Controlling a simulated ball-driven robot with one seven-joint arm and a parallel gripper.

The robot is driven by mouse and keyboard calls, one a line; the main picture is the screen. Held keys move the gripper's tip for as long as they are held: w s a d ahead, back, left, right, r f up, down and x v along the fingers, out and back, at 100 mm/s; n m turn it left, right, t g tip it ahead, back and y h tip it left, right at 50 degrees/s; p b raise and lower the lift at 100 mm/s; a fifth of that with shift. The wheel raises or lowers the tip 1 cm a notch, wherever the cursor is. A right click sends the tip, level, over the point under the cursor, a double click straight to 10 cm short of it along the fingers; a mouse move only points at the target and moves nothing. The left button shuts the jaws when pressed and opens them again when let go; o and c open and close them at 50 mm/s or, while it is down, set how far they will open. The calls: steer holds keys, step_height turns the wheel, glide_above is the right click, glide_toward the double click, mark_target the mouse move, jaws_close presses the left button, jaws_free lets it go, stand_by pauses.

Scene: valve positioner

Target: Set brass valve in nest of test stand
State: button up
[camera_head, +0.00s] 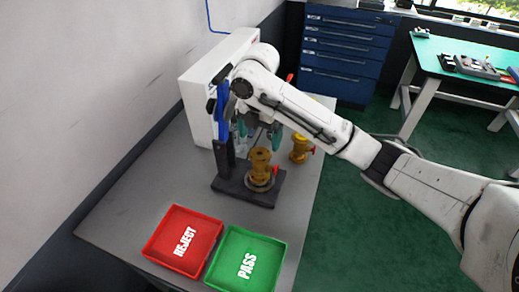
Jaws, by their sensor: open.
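The test stand has a dark base plate (233,186) and a dark upright on the grey table. A brass valve (260,164) with a red handle stands upright at the round nest (262,184) on the base; I cannot tell how fully it is seated. A second brass valve (299,148) with a red handle stands on the table to the right, behind the stand. My gripper (259,136) points down with its teal fingers apart, just above and behind the valve on the stand. It appears to hold nothing. The arm hides part of the table behind it.
A red REJECT tray (160,246) and a green PASS tray (222,262) lie at the table's near edge. A white cabinet (199,90) stands behind the stand at left. A small red part (290,77) shows beyond the arm. The table's left side is clear.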

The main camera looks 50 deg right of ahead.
steer(key=shift+r, duration=2.15)
steer(key=shift+s+f, duration=0.1)
